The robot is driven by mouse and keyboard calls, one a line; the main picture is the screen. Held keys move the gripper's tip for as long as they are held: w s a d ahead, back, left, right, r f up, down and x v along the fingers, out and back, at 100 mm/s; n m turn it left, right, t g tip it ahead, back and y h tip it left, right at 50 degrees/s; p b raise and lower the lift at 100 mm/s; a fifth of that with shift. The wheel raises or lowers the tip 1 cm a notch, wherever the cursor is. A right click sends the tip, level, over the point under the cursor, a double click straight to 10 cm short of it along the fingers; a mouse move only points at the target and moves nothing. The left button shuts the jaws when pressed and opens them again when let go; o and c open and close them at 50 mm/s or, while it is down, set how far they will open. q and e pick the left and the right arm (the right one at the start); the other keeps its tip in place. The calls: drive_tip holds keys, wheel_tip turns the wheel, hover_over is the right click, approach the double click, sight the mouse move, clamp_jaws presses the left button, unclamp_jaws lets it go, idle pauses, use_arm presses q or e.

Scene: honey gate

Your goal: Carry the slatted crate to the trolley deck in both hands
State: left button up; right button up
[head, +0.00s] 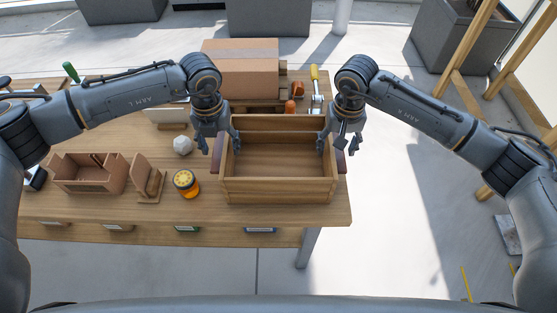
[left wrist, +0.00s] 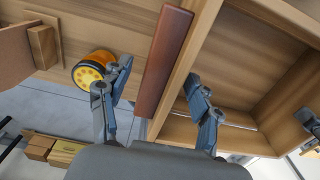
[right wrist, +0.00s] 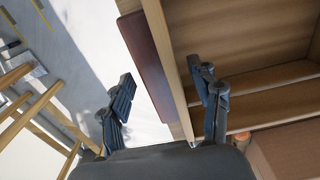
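The slatted crate (head: 278,190) is an open wooden box at the right end of the table, with a dark red-brown handle bar on each side. My left gripper (head: 221,148) is open above the crate's left side. In the left wrist view its fingers stand apart on either side of the left handle (left wrist: 167,60) and side wall. My right gripper (head: 339,147) is open above the right side. In the right wrist view its fingers straddle the right handle (right wrist: 150,65) and wall. Contact cannot be told. I cannot identify the trolley deck in these views.
A white faceted object (head: 182,145) lies behind the jar. A cardboard box (head: 240,70) stands behind the crate.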

use_arm(q)
drive_tip(key=shift+o, duration=0.2)
drive_tip(key=o, duration=0.5)
use_arm(e)
drive_tip(key=shift+o, duration=0.7)
drive_tip(key=shift+f, duration=0.1)
drive_tip(key=o, duration=0.4)
use_arm(q)
drive_tip(key=shift+o, duration=1.2)
